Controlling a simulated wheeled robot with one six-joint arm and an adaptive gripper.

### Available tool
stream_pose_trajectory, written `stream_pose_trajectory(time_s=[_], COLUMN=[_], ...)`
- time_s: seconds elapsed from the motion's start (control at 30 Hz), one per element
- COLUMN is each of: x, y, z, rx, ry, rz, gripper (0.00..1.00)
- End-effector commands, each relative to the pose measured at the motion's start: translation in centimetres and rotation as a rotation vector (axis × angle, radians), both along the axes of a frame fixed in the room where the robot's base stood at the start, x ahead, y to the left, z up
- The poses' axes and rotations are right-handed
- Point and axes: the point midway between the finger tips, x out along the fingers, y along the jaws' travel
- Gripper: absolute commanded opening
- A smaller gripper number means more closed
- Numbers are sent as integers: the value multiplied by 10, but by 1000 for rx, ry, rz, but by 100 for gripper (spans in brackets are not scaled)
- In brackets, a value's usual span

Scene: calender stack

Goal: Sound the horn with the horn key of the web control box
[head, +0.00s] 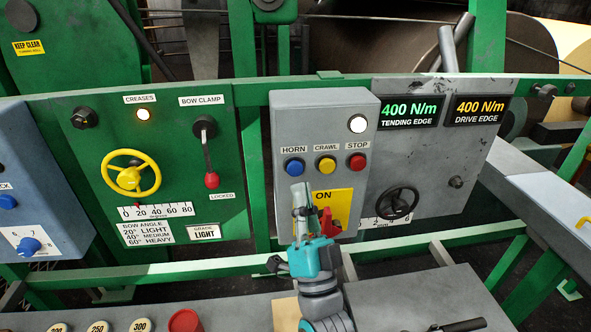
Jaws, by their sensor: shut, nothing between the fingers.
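The web control box (281,206) is a grey box in the middle of the head view. It carries a blue key under the label HORN (293,167), a yellow key (325,165) under CRAWL and a red key (357,162) under STOP. A round white lamp (357,124) at its upper right looks lit. My gripper (299,190) is shut and empty, pointing up in front of the box. Its tip shows just below the horn key in the picture; I cannot tell whether it touches. The horn key's face is visible.
A red switch (328,222) on a yellow plate (342,203) sits low on the box, partly behind my gripper. To the left is a green panel with a yellow handwheel (131,178) and a red-knobbed lever (211,180). To the right is a dark handwheel (398,203).

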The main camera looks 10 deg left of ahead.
Motion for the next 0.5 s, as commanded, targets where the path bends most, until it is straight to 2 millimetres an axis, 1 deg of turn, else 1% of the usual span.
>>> stream_pose_trajectory(time_s=[0.1,0.2,0.5], x=[-10,-15,-17], y=[-3,-4,-5], z=[0,0,0], rx=[1,-1,0], ry=[0,1,0], rz=[1,0,0], gripper=[0,0,0])
